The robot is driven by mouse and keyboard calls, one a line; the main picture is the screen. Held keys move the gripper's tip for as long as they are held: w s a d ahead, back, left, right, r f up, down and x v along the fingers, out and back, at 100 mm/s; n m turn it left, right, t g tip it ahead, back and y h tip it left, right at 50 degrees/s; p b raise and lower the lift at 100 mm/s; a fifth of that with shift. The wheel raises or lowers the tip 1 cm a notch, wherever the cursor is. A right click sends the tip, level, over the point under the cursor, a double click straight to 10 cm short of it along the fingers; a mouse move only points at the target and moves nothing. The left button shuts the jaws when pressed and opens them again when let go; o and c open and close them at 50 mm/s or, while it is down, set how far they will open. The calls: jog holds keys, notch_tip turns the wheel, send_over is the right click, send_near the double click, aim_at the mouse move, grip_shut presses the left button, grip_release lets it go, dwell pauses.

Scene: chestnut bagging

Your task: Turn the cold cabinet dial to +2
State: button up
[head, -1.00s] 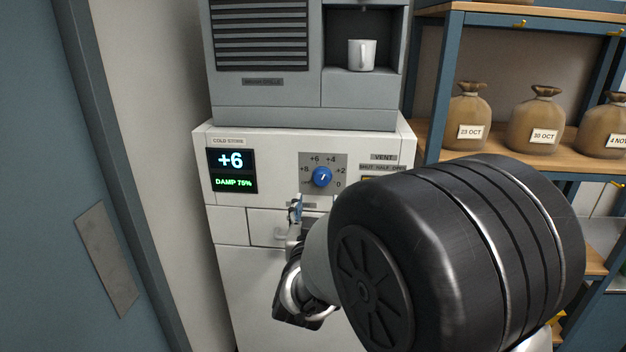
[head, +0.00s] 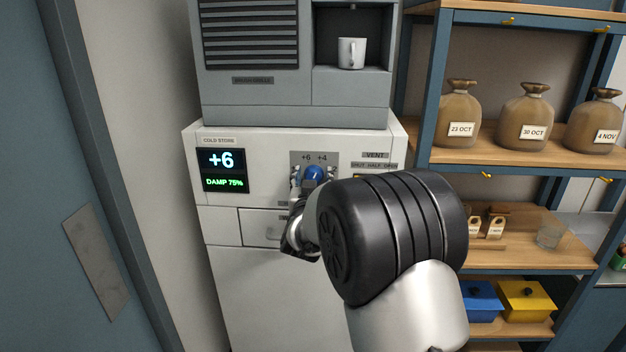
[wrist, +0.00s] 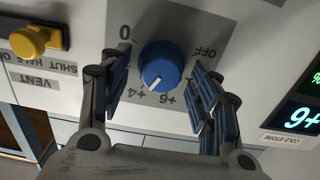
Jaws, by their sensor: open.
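The blue dial (head: 314,174) sits on a grey plate on the front of the white cold cabinet (head: 225,226). In the wrist view the dial (wrist: 161,66) has a white pointer line, near the +6 and +4 marks. The display (head: 222,170) reads +6 and DAMP 75%. My gripper (wrist: 160,90) is open, with one finger on each side of the dial and gaps showing on both sides. In the head view my arm hides most of the gripper and the lower part of the dial plate.
A yellow vent knob (wrist: 34,41) is beside the dial plate. A grey machine with a white mug (head: 351,53) stands on the cabinet. Shelves at the right hold dated sacks (head: 524,118), a blue box (head: 478,301) and a yellow box (head: 526,301).

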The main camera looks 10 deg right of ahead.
jog(key=c, duration=1)
jog(key=shift+f+m+b, duration=0.1)
jog(key=shift+m+b, duration=0.2)
jog(key=shift+b, duration=0.25)
jog(key=shift+f+m+b, duration=0.1)
jog(key=shift+m+b, duration=0.5)
jog(key=shift+b, duration=0.25)
jog(key=m+b, duration=0.3)
jog(key=b, duration=0.1)
jog(key=shift+s+d, duration=0.1)
jog(key=m+b, duration=0.4)
jog(key=shift+c, duration=0.2)
jog(key=shift+m, duration=0.4)
